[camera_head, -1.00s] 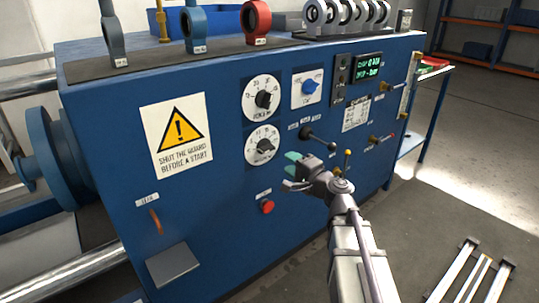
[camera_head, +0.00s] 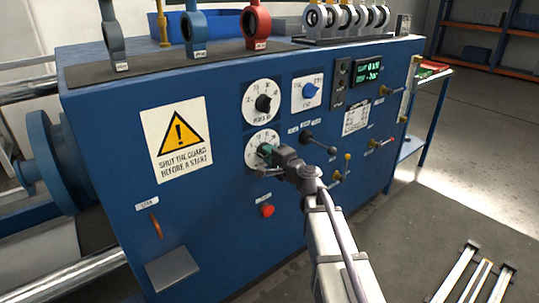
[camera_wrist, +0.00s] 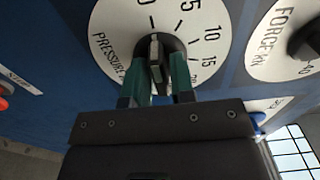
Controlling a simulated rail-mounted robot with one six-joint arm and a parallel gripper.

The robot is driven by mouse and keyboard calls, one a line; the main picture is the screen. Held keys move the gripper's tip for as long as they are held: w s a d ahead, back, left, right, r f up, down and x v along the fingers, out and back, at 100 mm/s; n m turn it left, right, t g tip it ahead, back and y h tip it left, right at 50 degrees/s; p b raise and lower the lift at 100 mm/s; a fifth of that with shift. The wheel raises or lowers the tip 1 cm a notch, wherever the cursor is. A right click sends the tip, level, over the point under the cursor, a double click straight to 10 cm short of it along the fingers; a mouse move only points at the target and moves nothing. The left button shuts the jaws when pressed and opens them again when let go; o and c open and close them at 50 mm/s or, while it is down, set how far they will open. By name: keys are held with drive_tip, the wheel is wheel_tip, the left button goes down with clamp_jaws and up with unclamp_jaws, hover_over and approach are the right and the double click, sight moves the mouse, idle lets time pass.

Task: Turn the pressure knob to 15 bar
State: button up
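The pressure knob is a dark knob (camera_wrist: 155,62) with a raised bar, on a round white dial (camera_wrist: 112,40) marked PRESSURE. It is the lower of two white dials (camera_head: 252,160) in the head view. In the wrist view its bar points up the picture, near the 0 mark; the 10, 15 and 20 marks lie to the right. My gripper (camera_wrist: 161,62) has its green fingers on either side of the knob's bar. They look apart, with a narrow gap; contact is hard to tell. In the head view my gripper (camera_head: 264,158) hides most of the knob.
The force dial (camera_head: 263,102) is just above. A blue selector (camera_head: 310,90) sits at upper right, and a black-knobbed lever (camera_head: 318,142) sticks out right of my gripper. A red button (camera_head: 267,210) is below. A green-lit display (camera_head: 369,71) is at right, its text too blurred to read.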

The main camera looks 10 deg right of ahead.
clamp_jaws()
drive_tip(key=m, duration=0.4)
drive_tip(key=shift+m, duration=0.3)
drive_tip(key=m, duration=1)
drive_tip(key=shift+m, duration=0.4)
drive_tip(key=m, duration=0.5)
drive_tip(key=shift+m, duration=0.4)
